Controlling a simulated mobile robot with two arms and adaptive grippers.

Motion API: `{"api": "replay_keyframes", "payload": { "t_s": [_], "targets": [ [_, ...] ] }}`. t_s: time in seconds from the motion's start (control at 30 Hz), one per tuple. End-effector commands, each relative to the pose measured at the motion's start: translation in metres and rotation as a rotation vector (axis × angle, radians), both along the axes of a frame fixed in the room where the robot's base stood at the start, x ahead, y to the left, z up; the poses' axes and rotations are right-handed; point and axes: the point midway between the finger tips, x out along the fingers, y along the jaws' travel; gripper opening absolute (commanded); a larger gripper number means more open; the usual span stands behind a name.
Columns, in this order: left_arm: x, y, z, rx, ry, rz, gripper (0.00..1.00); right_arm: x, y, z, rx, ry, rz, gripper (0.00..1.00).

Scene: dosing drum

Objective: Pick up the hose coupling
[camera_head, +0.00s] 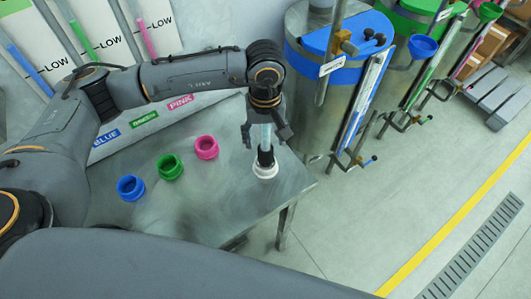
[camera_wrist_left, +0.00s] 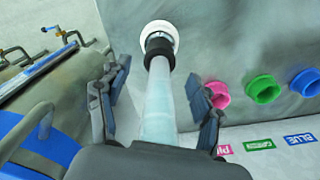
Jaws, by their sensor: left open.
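The hose coupling (camera_head: 266,156) is a black collar with a white ring (camera_head: 265,170) at its base, on a pale translucent hose (camera_head: 266,136). It stands near the front right corner of the metal table (camera_head: 215,215). My left gripper (camera_head: 266,134) is above it, pointing down, its open fingers on either side of the hose. In the left wrist view the black collar (camera_wrist_left: 158,48) and white ring (camera_wrist_left: 159,30) lie beyond the fingertips of the gripper (camera_wrist_left: 157,78). The hose (camera_wrist_left: 159,105) runs between the fingers, with gaps showing on both sides. My right gripper is out of view.
Blue (camera_head: 131,188), green (camera_head: 170,167) and pink (camera_head: 207,147) rings stand on the table to the left, before matching name labels. A steel drum with a blue band (camera_head: 345,76) stands right of the table.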

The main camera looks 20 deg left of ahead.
Motion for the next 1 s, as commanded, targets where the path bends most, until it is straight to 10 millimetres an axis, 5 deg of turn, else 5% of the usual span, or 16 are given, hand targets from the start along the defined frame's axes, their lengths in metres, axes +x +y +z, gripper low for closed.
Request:
{"api": "replay_keyframes", "payload": {
  "t_s": [0.3, 0.5, 0.73, 1.0],
  "targets": [
    [-0.003, -0.002, -0.03, 0.001, 0.006, 0.0, 0.65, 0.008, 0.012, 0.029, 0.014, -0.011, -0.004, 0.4],
    [-0.002, -0.003, -0.054, 0.0, 0.0, -0.002, 0.65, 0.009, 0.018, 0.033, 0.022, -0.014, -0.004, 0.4],
    [-0.001, -0.002, -0.057, 0.0, -0.001, -0.002, 0.65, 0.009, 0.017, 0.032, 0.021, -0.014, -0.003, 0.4],
    [-0.001, -0.002, -0.056, 0.0, -0.001, -0.002, 0.12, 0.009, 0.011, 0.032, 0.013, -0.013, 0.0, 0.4]
  ]
}}
